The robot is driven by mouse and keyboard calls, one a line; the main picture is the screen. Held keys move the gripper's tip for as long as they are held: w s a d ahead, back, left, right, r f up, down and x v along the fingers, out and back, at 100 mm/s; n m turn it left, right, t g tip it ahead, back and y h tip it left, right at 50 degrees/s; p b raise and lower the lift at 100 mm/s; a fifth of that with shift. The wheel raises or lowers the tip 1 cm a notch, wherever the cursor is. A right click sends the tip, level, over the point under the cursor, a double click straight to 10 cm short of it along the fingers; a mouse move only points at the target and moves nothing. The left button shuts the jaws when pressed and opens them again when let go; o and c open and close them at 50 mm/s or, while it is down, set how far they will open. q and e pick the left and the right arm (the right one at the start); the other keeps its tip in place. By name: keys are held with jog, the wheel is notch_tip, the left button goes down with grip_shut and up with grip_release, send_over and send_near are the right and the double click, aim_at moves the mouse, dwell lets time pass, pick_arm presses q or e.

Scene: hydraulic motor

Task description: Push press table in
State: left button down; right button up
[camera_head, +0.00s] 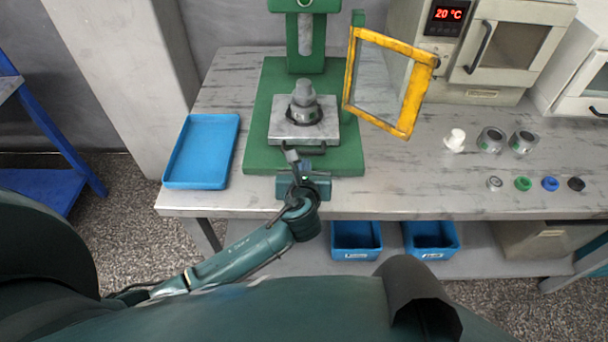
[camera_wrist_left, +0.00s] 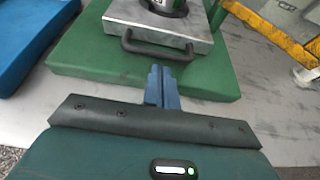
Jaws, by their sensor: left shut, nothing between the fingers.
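The press table (camera_head: 318,133) is a grey metal plate with a dark handle on its front edge, on the green press base (camera_head: 258,150). It carries a grey stepped part (camera_head: 304,103) in a dark ring. My left gripper (camera_head: 292,158) is in front of the handle, shut and empty. In the left wrist view the closed blue fingers (camera_wrist_left: 161,80) point at the handle (camera_wrist_left: 157,48) of the press table (camera_wrist_left: 140,22). Whether they touch it is not clear. The right gripper does not show.
A yellow-framed guard (camera_head: 405,112) stands open right of the press. A blue tray (camera_head: 203,150) lies to the left. White and dark-ringed parts and small caps (camera_head: 523,184) sit on the right. An oven (camera_head: 490,45) stands at the back. Blue bins (camera_head: 356,240) are below.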

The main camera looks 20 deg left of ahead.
aim_at(305, 125)
pick_arm(q)
jog(key=shift+x, duration=0.95)
jog(key=shift+w+f, duration=0.1)
jog(key=shift+w, duration=0.1)
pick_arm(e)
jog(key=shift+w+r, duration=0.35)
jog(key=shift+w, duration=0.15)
pick_arm(q)
jog(key=shift+w+a, duration=0.1)
jog(key=shift+w, duration=0.2)
jog(key=w+a, duration=0.1)
jog(key=w, duration=0.2)
jog(key=w+a, duration=0.1)
jog(key=w, duration=0.3)
jog(key=w+a, duration=0.1)
jog(key=w, duration=0.2)
jog(key=shift+w+b, duration=0.25)
jog(key=shift+b, duration=0.1)
jog(key=shift+w+a, duration=0.1)
jog(key=shift+w, duration=0.25)
jog(key=shift+a+r, duration=0.1)
jog(key=shift+r, duration=0.15)
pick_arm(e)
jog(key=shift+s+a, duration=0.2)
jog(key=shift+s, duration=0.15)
